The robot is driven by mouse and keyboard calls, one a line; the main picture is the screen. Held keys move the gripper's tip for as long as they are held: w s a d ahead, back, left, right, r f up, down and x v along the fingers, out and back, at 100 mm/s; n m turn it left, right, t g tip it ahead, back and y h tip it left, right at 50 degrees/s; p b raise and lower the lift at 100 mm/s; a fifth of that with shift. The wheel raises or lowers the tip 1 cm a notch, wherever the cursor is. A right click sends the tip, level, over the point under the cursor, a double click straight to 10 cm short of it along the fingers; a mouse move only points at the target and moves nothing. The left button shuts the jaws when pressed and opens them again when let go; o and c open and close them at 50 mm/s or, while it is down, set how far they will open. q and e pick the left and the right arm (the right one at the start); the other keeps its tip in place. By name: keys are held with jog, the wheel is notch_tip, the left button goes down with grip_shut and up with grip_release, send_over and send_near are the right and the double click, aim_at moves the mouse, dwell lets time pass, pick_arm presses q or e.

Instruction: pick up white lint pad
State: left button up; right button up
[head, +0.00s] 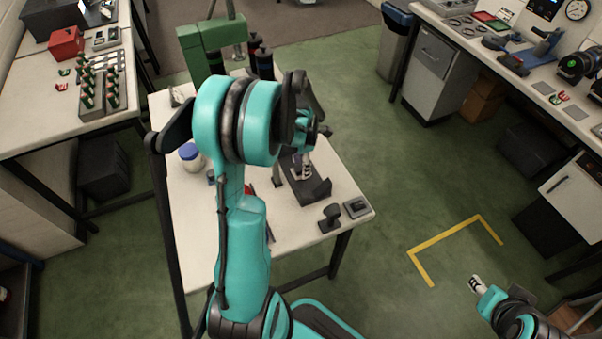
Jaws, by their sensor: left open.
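I cannot make out a white lint pad for certain; my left arm covers much of the white table (190,220). My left gripper (307,172) is over the right part of this table, open, by a dark block-like holder (313,190). Whether it touches anything there is too small to tell. My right gripper (476,284) is at the lower right, over the green floor and away from the table; its finger gap is not clear.
A jar with a blue lid (190,152) stands at the table's left. A black stamp-like object (330,214) and a small dark box (356,207) are near its right corner. A green machine (205,45) stands behind. Side benches hold tools; the floor right of the table is free.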

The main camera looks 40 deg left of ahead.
pick_arm(q)
jog(key=shift+f, duration=0.4)
jog(key=shift+r, duration=0.1)
jog(key=c, duration=1.1)
jog(key=shift+r, duration=0.1)
jog(key=shift+c, duration=0.2)
